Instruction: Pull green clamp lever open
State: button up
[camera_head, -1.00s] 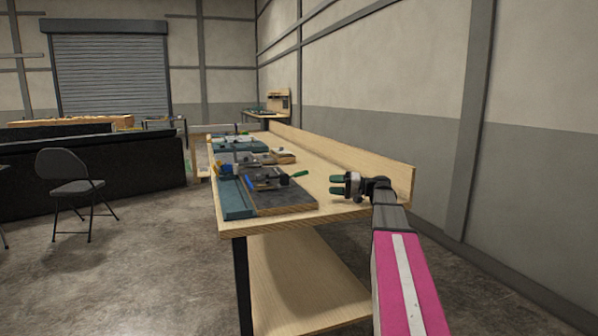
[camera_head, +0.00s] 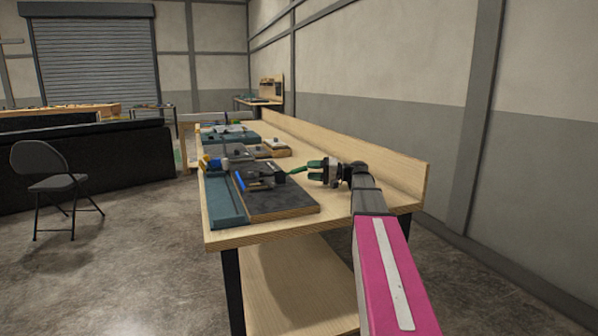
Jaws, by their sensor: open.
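The green clamp lever (camera_head: 299,170) sticks out to the right from a metal clamp (camera_head: 262,180) on a dark board (camera_head: 280,203) on the workbench. The fingertips are right at the lever's outer end. The picture is too small to tell whether they touch it or lie around it.
The wooden workbench (camera_head: 238,238) has a raised back edge (camera_head: 350,150) along its right side. A teal base (camera_head: 226,203) lies left of the board. More fixtures (camera_head: 228,133) stand farther back. A folding chair (camera_head: 55,185) stands on the floor at left.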

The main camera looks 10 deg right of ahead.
aim_at(306, 170)
jog(key=shift+x, duration=2.65)
jog(key=shift+c, duration=0.3)
grip_shut()
